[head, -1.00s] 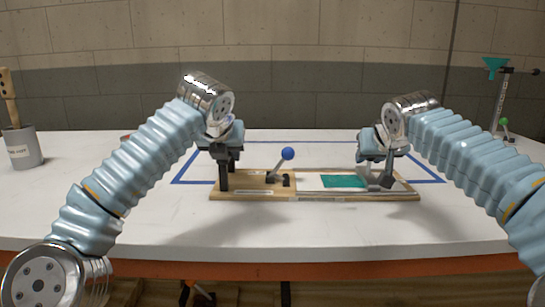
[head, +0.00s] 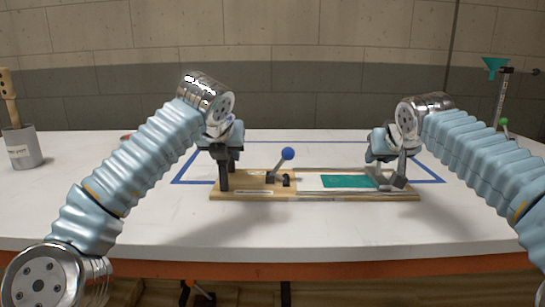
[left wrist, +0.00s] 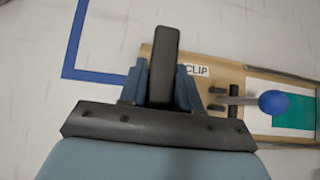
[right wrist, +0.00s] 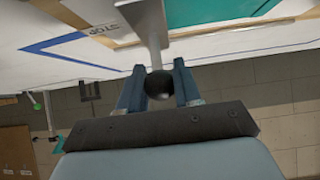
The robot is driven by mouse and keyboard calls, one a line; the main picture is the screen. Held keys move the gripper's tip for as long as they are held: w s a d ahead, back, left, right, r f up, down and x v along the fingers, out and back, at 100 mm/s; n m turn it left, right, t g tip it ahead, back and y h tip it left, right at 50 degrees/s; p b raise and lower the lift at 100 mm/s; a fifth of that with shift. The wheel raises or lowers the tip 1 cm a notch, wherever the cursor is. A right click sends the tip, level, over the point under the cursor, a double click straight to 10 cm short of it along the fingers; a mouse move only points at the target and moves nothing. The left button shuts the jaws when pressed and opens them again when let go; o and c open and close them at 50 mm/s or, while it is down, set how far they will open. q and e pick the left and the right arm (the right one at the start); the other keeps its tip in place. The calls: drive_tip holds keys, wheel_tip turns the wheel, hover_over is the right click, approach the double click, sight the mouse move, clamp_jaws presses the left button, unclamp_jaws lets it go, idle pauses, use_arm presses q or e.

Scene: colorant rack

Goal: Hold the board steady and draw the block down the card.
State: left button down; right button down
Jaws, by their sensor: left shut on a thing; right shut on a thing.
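The wooden board (head: 262,194) lies on the white table inside a blue outline. My left gripper (head: 222,150) is shut on a dark upright handle (left wrist: 164,65) at the board's left end. A white card (head: 308,181) lies on the board, with a teal patch (head: 345,181) running along it. The grey block (head: 384,181) sits over the right part of the card, at the patch's right end. My right gripper (head: 383,152) is shut on the block's dark round knob (right wrist: 159,84); the block (right wrist: 150,22) also shows in the right wrist view.
A clip lever with a blue ball (head: 288,153) stands up near the card's left end. A grey cup (head: 22,148) stands far left and a stand with a teal funnel (head: 495,64) far right. The table in front of the board is clear.

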use_arm(q)
drive_tip(key=shift+a, duration=0.1)
use_arm(e)
drive_tip(key=shift+d, duration=0.35)
drive_tip(key=c, duration=1.1)
unclamp_jaws()
drive_tip(key=o, duration=0.4)
drive_tip(key=shift+a, duration=0.15)
drive_tip(key=v, duration=1.2)
use_arm(q)
drive_tip(key=c, duration=0.7)
unclamp_jaws()
